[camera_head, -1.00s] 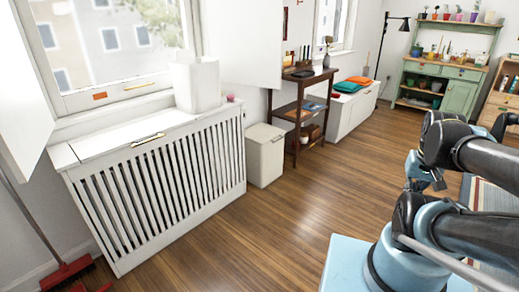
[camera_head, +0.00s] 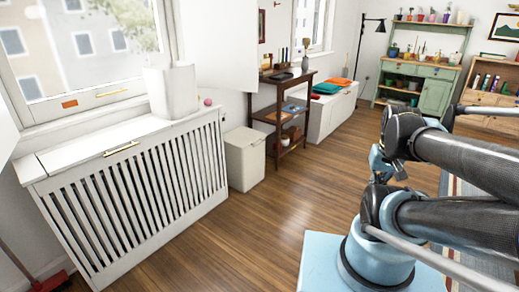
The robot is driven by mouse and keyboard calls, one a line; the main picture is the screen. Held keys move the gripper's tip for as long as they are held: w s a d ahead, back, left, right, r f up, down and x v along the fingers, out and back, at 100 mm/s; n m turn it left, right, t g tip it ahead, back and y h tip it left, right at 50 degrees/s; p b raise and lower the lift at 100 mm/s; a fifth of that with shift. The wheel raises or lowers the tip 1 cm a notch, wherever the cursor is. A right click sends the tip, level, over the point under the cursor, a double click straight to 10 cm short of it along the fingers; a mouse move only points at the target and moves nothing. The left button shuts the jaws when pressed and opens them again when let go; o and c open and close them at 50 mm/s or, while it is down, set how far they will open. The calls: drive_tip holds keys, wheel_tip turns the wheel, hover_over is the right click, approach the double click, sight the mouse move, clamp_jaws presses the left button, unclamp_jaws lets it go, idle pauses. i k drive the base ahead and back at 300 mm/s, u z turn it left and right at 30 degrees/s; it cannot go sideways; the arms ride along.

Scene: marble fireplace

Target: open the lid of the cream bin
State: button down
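The cream bin (camera_head: 245,160) stands upright on the wood floor, between the slatted radiator cover and the dark wood shelf. Its flat lid (camera_head: 244,137) looks closed on top. My arm is folded at the right of the view, over my light blue base. What looks like my gripper (camera_head: 390,168) hangs at the arm's left end, small, dark and partly merged with the wrist. Its fingers cannot be made out clearly. It is well apart from the bin, to its right in the picture and nearer to the camera.
The white radiator cover (camera_head: 135,195) is left of the bin, with a white container (camera_head: 171,91) on it. The dark shelf (camera_head: 283,112) and a white bench (camera_head: 330,112) stand behind. Open floor (camera_head: 275,215) lies between the bin and my base.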

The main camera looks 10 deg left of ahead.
sight(242, 137)
drive_tip(key=i, duration=0.85)
drive_tip(key=z, duration=0.05)
